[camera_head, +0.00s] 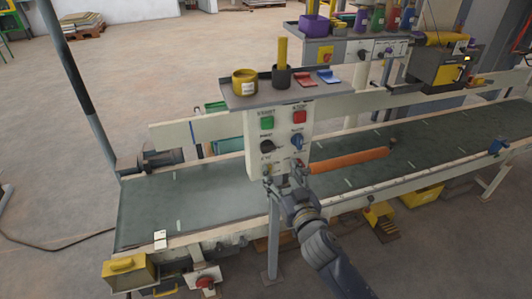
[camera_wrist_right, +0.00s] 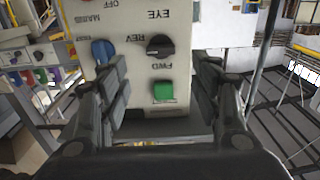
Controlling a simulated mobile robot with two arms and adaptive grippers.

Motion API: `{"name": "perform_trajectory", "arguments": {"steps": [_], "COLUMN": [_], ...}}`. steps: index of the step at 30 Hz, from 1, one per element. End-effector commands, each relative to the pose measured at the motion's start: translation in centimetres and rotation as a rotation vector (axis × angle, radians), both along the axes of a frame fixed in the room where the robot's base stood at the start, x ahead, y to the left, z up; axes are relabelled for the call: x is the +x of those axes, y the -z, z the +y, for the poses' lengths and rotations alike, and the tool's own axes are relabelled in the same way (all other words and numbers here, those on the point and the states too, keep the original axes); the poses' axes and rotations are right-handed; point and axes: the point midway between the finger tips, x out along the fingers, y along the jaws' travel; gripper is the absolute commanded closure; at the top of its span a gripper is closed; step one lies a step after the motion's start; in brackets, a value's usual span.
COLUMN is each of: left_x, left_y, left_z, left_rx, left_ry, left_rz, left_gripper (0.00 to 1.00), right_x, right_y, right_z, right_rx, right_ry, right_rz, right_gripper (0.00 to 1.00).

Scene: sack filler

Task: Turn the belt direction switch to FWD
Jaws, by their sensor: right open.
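The belt direction switch (camera_wrist_right: 160,46) is a black knob on the cream control panel (camera_head: 280,155). In the wrist view the panel shows upside down, with REV at the knob's left and FWD below it. The knob's handle lies roughly crosswise; its exact setting is hard to tell. In the head view the knob (camera_head: 267,146) is left of a blue knob (camera_head: 296,142) and below a green button (camera_head: 267,122). My right gripper (camera_wrist_right: 162,75) is open and empty, its fingers on either side of the knob's column, apart from it. My left gripper is not in view.
A red button (camera_head: 300,117) is at the panel's upper right. A shelf (camera_head: 260,99) above the panel holds a yellow cup (camera_head: 245,82) and small items. The green conveyor belt (camera_head: 150,205) runs behind the panel, with an orange roll (camera_head: 349,161) at right.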

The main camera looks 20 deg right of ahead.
Motion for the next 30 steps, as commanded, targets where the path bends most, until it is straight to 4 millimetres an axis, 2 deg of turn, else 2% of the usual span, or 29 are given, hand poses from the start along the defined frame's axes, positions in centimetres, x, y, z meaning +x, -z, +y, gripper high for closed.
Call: {"name": "perform_trajectory", "arguments": {"steps": [3,6,15,21,29,30], "left_x": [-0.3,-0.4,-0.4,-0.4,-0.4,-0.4], "left_y": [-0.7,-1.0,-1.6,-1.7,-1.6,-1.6], "left_z": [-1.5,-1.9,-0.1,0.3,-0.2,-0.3], "left_rx": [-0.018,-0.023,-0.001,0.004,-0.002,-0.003], "left_ry": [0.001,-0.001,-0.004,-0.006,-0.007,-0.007], "left_rz": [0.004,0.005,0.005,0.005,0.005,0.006], "left_gripper": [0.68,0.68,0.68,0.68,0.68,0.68], "right_x": [2.1,4.0,8.3,9.3,9.4,9.4], "right_y": [-0.4,-0.3,-0.1,0.0,0.0,0.0], "right_z": [0.2,0.2,0.3,0.4,0.4,0.4], "right_rx": [0.000,-0.001,0.000,0.001,0.001,0.001], "right_ry": [-0.002,-0.001,-0.001,-0.001,-0.001,-0.001], "right_rz": [-0.002,-0.001,0.000,0.001,0.001,0.001], "right_gripper": [0.42,0.42,0.42,0.42,0.42,0.46]}}
